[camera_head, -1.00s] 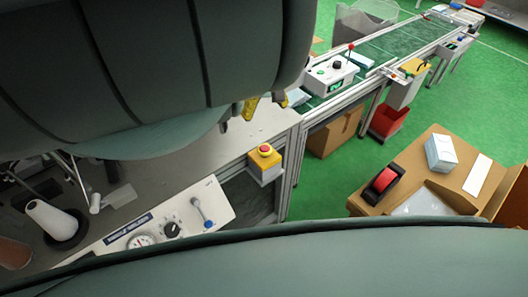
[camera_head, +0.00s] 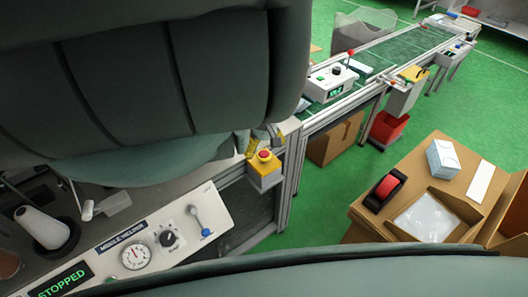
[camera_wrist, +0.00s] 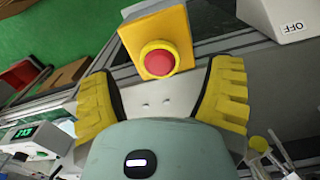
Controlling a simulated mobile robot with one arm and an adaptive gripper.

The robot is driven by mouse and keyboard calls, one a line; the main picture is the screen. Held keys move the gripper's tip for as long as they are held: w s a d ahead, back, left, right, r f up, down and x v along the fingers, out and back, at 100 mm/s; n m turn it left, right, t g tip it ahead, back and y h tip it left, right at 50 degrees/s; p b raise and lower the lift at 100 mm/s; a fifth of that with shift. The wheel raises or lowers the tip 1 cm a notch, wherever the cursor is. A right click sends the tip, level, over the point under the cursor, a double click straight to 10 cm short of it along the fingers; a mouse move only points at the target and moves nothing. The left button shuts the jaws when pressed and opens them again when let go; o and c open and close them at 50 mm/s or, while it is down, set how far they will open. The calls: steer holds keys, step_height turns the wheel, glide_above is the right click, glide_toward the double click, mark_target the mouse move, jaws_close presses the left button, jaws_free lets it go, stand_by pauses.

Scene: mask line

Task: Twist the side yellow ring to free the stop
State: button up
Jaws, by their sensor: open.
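The emergency stop is a yellow box with a red mushroom button (camera_wrist: 157,58) on top. In the wrist view it sits just ahead of my gripper (camera_wrist: 160,90), roughly centred between the yellow-padded fingers, which are spread open and empty.
The mask welder panel (camera_head: 160,240) has a gauge, knob and lever; its display reads STOPPED. A conveyor (camera_head: 400,48) carries a white control box (camera_head: 330,80). Green floor lies open between.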

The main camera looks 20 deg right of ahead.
steer(key=shift+f, duration=1.25)
steer(key=shift+c, duration=0.4)
